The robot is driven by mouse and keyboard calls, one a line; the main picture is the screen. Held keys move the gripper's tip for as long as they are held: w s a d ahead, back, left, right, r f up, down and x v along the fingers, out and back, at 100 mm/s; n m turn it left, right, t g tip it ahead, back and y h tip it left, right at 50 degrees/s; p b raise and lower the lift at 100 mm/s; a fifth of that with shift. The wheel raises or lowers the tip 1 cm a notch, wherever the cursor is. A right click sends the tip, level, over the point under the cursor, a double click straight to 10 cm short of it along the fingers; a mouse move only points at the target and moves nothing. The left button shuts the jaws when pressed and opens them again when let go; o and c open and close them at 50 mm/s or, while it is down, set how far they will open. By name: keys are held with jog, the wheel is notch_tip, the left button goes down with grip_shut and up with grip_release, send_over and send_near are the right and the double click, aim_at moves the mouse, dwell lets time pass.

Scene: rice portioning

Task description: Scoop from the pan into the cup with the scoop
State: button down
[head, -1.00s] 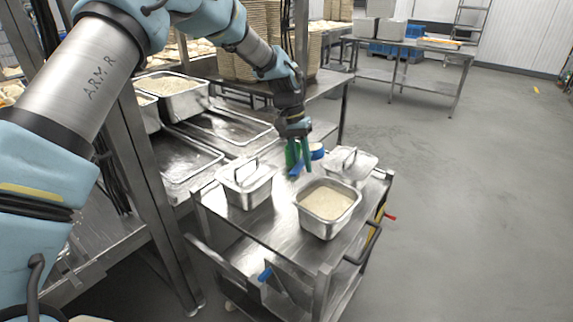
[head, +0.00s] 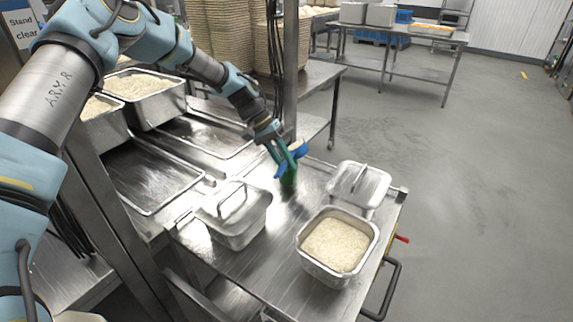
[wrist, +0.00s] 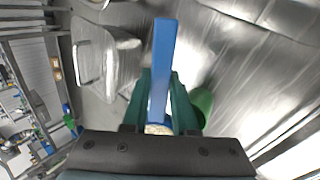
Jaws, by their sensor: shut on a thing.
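My gripper (head: 288,155) has teal fingers and is shut on the blue scoop (head: 295,148), above the far part of the steel cart. In the wrist view the scoop's blue handle (wrist: 163,60) sticks out between the fingers, and pale rice shows in its bowl (wrist: 158,129), mostly hidden by the gripper. The green cup (head: 289,181) stands on the cart just below the gripper, and it also shows right of the fingers in the wrist view (wrist: 204,103). The steel pan (head: 308,262) holding rice sits on the cart's near right, apart from the scoop.
A lidded steel container (head: 240,232) stands left on the cart, and a steel lid (head: 360,182) is behind the pan. Trays and rice-filled pans (head: 160,108) lie on the left counter. A post (head: 291,60) rises behind the gripper. The cart's middle is clear.

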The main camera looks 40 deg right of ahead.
jog(key=g, duration=0.1)
jog(key=g+h+b, duration=0.1)
jog(key=shift+w+a+g, duration=0.1)
jog(key=shift+w+g, duration=0.15)
jog(key=shift+g, duration=0.15)
jog(key=g, duration=0.1)
jog(key=g+h+b, duration=0.2)
jog(key=shift+w+a+r+g, duration=0.2)
jog(key=shift+w+r+g, duration=0.1)
jog(key=shift+r+g, duration=0.1)
jog(key=g+b, duration=0.1)
jog(key=b, duration=0.1)
jog(key=g+h+b, duration=0.1)
jog(key=g+b, duration=0.1)
jog(key=b, duration=0.1)
jog(key=w+g+h+b, duration=0.1)
jog(key=b, duration=0.1)
jog(key=shift+a+r+g+b, duration=0.25)
jog(key=shift+r+g+b, duration=0.05)
jog(key=shift+r, duration=0.1)
jog(key=shift+r, duration=0.1)
notch_tip(320, 180, up, 8)
jog(key=t+y+p, duration=0.6)
jog(key=t+p, duration=0.3)
jog(key=t, duration=0.5)
jog(key=shift+t+y, duration=0.3)
